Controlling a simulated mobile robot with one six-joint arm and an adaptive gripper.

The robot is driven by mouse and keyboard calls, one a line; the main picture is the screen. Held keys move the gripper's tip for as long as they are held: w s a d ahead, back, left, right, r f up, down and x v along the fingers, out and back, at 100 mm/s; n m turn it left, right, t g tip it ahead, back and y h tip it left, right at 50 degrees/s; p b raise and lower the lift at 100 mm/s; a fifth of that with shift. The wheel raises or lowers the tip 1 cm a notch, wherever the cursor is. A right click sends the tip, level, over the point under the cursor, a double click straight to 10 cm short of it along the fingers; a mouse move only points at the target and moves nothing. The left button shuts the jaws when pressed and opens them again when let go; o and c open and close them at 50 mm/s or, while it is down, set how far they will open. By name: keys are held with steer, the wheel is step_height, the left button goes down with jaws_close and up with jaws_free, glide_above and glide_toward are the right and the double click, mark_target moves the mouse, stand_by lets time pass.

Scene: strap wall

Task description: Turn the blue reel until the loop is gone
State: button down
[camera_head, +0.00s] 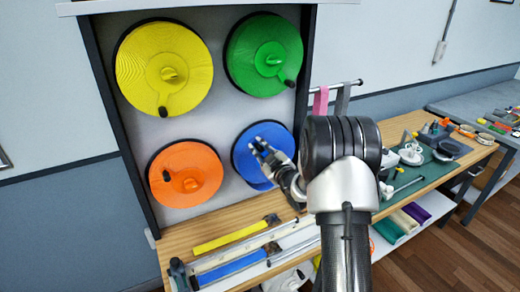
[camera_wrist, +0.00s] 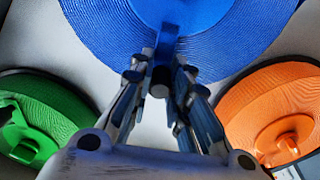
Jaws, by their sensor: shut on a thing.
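The blue reel (camera_head: 243,163) is mounted at the lower right of a pale wall panel. It fills the upper part of the wrist view (camera_wrist: 110,25). My gripper (camera_head: 262,148) is at the reel's face and hides part of it in the head view. In the wrist view my gripper (camera_wrist: 161,75) has its fingers on both sides of the blue crank arm and its dark knob (camera_wrist: 159,90), shut on the crank. The reel's lower edge is partly hidden by my arm. I cannot clearly make out a loop of strap in either view.
Yellow (camera_head: 190,50), green (camera_head: 240,55) and orange (camera_head: 205,160) reels share the panel. Below is a wooden bench (camera_head: 185,238) with a yellow strip (camera_head: 230,236) and a blue strip (camera_head: 232,270). Pink and grey straps hang on a rail to the right.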

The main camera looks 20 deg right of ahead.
mark_target(279, 136)
steer(key=shift+d, duration=0.15)
stand_by(0.3)
steer(key=d+m, duration=0.1)
steer(key=m, duration=0.1)
steer(key=d+r+m, duration=0.1)
steer(key=d+m, duration=0.3)
steer(key=m, duration=0.1)
steer(key=shift+d+r, duration=0.15)
steer(key=shift+r, duration=0.2)
steer(key=shift+w+d+m, duration=0.1)
steer(key=shift+d+m, duration=0.6)
steer(key=shift+m, duration=0.1)
steer(key=d+m, duration=0.1)
steer(key=d+f+m, duration=0.1)
steer(key=m, duration=0.1)
steer(key=shift+p, duration=0.4)
steer(key=shift+d+f, duration=0.1)
steer(key=shift+d, duration=0.2)
